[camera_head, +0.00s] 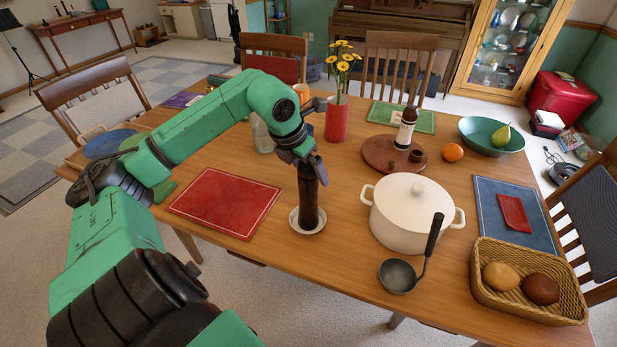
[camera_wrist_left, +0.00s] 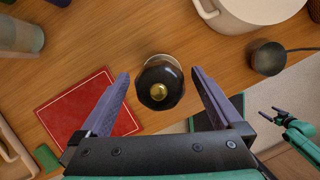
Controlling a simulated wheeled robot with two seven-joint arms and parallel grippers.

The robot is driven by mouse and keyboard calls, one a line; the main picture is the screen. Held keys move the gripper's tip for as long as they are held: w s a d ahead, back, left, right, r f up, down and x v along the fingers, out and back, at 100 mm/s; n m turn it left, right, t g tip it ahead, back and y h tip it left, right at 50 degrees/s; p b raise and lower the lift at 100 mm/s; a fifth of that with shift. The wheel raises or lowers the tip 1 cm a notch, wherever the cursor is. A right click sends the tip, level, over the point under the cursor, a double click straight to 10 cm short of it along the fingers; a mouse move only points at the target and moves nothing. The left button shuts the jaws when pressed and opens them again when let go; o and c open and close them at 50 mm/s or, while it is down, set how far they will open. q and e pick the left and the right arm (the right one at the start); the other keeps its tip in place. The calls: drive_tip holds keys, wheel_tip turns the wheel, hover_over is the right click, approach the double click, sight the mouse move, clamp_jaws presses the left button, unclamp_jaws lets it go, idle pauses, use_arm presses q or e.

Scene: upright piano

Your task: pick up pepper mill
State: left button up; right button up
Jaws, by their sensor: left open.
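In the left wrist view the mill's dark cap with a brass knob (camera_wrist_left: 160,88) lies between the two fingers of my left gripper (camera_wrist_left: 160,76). The fingers are open, with a gap on each side of the mill. My right gripper (camera_wrist_left: 270,113) shows small at the right of the wrist view, its fingers apart and empty.
A white pot (camera_head: 412,212) stands right of the mill, with a ladle (camera_head: 399,275) in front of it. A red mat (camera_head: 222,202) lies to the left. A red vase with yellow flowers (camera_head: 337,121) stands behind. A bread basket (camera_head: 525,303) is at the front right.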

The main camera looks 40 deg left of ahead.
use_arm(q)
drive_tip(key=shift+x, duration=1.5)
drive_tip(key=shift+r, duration=0.15)
clamp_jaws()
